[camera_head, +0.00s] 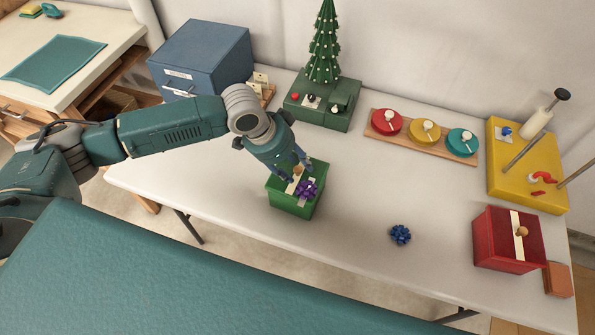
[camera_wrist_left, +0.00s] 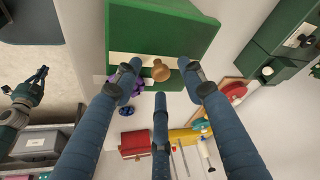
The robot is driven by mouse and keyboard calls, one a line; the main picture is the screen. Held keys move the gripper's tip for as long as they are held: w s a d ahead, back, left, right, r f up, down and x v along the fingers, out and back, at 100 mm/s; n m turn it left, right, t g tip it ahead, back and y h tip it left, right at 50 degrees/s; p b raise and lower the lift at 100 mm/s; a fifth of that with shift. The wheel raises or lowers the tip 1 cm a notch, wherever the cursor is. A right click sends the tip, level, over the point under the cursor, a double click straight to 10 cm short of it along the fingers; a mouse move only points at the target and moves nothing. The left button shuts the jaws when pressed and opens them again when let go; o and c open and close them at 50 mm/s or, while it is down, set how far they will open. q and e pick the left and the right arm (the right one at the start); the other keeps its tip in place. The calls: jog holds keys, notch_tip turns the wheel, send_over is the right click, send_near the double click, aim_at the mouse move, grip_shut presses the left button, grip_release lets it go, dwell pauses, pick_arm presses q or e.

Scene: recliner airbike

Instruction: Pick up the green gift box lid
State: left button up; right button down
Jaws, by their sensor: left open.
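The green gift box (camera_head: 283,202) stands on the white table with its lid on, and also shows in the left wrist view (camera_wrist_left: 170,25). A cream band crosses the lid, with a round wooden knob (camera_head: 297,170) on it. My left gripper (camera_head: 299,166) is open above the lid. In the left wrist view its fingertips (camera_wrist_left: 160,76) are spread around the knob (camera_wrist_left: 160,71), with gaps visible. A purple bow (camera_head: 306,189) shows at the box's near side, partly behind a finger in the wrist view. My right gripper (camera_wrist_left: 32,88) appears small at the left of the wrist view.
A blue bow (camera_head: 400,235) lies right of the box. A red gift box (camera_head: 498,240) stands farther right. Behind are a blue drawer cabinet (camera_head: 207,55), a green base with a small tree (camera_head: 324,45), a wooden board with colored discs (camera_head: 462,152) and a yellow block (camera_head: 540,185).

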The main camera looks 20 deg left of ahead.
pick_arm(q)
jog(key=shift+w+d+f, duration=0.15)
jog(key=shift+w+f, duration=0.1)
jog(key=shift+f, duration=0.15)
jog(key=shift+r, duration=0.1)
grip_shut()
